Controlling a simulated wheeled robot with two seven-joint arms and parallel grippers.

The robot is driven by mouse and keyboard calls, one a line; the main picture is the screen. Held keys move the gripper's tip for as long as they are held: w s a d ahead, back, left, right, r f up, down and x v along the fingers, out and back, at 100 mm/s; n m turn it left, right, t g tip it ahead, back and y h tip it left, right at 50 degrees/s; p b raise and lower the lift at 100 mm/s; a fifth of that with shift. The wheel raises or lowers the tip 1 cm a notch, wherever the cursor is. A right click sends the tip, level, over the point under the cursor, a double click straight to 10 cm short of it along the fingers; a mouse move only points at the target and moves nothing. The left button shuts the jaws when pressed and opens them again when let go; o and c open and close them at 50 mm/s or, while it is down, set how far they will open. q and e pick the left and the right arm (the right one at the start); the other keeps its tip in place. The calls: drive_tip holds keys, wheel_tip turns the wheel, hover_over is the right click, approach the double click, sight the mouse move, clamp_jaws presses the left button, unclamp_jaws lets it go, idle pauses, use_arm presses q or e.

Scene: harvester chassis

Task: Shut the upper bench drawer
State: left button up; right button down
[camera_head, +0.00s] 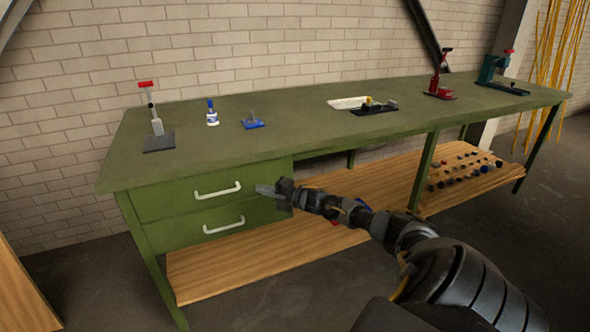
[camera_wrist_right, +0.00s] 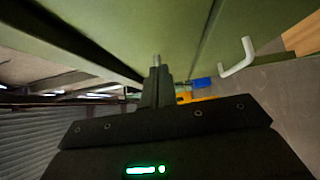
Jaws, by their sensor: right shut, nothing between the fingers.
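The green bench (camera_head: 230,120) has two drawers at its left end. The upper bench drawer (camera_head: 165,200) has a white bar handle (camera_head: 217,190), and its front looks flush or nearly flush with the bench; a small gap cannot be told. My right gripper (camera_head: 266,190) is shut and empty, in front of the right part of the upper drawer front, right of the handle. Whether it touches the front cannot be told. In the right wrist view the closed fingertips (camera_wrist_right: 156,62) point at a green surface, with a white handle (camera_wrist_right: 238,58) to the right. My left gripper is not in view.
The lower drawer (camera_head: 170,232) has its own handle (camera_head: 223,225) and looks shut. A wooden shelf (camera_head: 240,268) runs beneath, with several small parts at its right. A bottle (camera_head: 212,113), clamps and a white tray (camera_head: 350,102) stand on the benchtop.

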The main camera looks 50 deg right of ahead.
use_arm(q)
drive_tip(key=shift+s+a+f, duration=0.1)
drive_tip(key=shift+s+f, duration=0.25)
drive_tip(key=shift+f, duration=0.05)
use_arm(e)
drive_tip(key=v, duration=1)
drive_tip(key=shift+a+f, duration=0.15)
